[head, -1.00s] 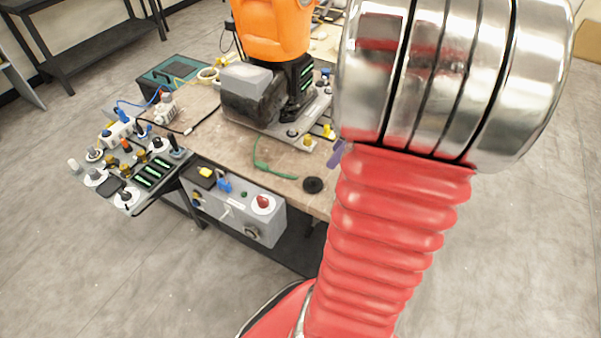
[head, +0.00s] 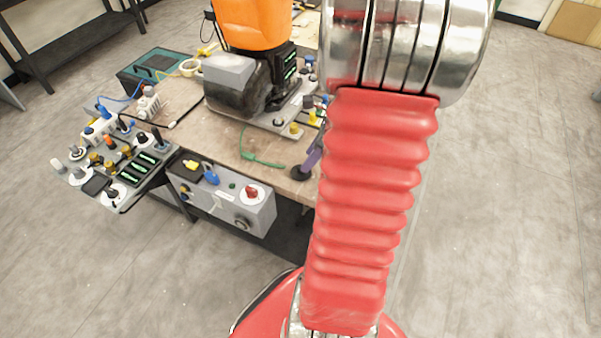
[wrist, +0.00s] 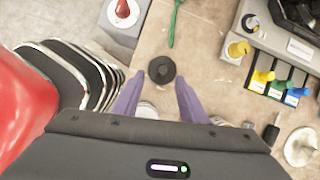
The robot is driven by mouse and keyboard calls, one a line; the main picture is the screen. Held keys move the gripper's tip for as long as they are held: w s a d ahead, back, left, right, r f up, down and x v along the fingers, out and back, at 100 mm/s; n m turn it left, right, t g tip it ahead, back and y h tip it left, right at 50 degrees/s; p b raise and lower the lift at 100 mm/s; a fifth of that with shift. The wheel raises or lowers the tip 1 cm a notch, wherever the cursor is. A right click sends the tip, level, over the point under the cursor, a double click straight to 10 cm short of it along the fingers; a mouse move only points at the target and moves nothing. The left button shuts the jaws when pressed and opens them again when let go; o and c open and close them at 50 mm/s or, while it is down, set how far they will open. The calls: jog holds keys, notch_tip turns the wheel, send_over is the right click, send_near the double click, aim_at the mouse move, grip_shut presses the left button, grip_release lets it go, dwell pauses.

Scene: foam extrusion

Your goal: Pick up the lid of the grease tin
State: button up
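A small black round disc with a raised centre, which looks like the lid of the grease tin (wrist: 161,69), lies on the brown bench top. It lies between and just past my fingertips in the wrist view. In the head view the black lid (head: 298,173) shows near the bench's front edge, left of my red arm. My gripper (wrist: 160,80) has two purple fingers, spread apart with nothing held. One purple finger (head: 313,155) shows beside the lid in the head view. Whether it touches the lid I cannot tell. A pale round item (wrist: 147,110), partly hidden, shows between the fingers.
A green cable (head: 258,160) lies left of the lid. A grey control box with a red knob (head: 252,192) hangs at the bench front. Coloured connectors (wrist: 262,78) and a grey-based orange machine (head: 254,25) stand behind. Bare bench top surrounds the lid.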

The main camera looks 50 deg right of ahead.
jog(key=shift+w+f, duration=0.1)
jog(key=shift+f, duration=0.15)
jog(key=shift+x, duration=2.55)
jog(key=shift+w+d, duration=0.1)
jog(key=shift+d, duration=0.1)
jog(key=shift+c, duration=0.6)
grip_shut()
